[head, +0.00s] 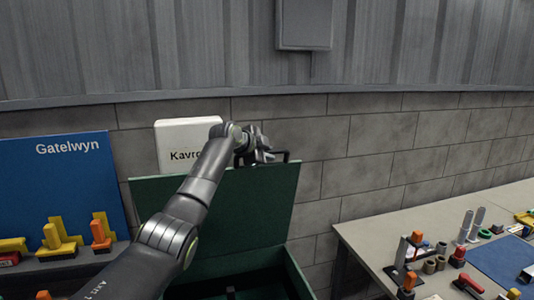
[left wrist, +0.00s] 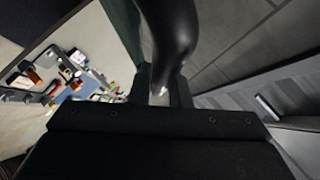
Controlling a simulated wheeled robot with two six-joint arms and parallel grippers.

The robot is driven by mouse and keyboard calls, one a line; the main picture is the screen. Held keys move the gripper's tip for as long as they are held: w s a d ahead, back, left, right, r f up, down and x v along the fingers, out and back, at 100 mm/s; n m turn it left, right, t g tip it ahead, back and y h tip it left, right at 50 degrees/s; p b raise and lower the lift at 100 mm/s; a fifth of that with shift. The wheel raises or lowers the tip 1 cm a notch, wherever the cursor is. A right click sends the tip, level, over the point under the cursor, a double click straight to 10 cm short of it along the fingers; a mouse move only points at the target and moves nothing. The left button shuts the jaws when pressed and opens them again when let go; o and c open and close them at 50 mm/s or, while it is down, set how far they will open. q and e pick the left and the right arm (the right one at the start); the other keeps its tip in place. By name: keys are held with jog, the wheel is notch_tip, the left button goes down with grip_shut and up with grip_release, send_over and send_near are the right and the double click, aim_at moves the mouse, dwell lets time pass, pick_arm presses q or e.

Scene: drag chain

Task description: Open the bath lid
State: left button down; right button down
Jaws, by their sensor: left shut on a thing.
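The green bath lid (head: 255,205) stands raised, nearly upright, at the back of the green bath (head: 298,275), whose opening shows below it. My left gripper (head: 262,157) is at the top edge of the lid, shut on its black handle (head: 286,155). In the left wrist view the thick black handle (left wrist: 170,35) runs between the fingers of my left gripper (left wrist: 163,88). My left arm covers the left part of the lid and bath. My right gripper is not in view.
A blue Gatelwyn board (head: 65,180) with yellow and orange tools stands at the left. A white Kavro sign (head: 180,135) is behind the lid against the block wall. A workbench (head: 375,235) with tools and a blue mat (head: 500,262) is at the right.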

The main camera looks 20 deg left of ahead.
pick_arm(q)
jog(key=shift+a+f, duration=0.1)
jog(key=c, duration=1.5)
grip_release()
jog(key=shift+o, duration=0.7)
jog(key=shift+w, duration=0.1)
jog(key=shift+s+a+r+b, duration=0.2)
jog(key=shift+s+r+b, duration=0.05)
jog(key=shift+s+b, duration=0.3)
jog(key=b+v, duration=0.6)
jog(key=v, duration=1)
jog(key=shift+a+r, duration=0.1)
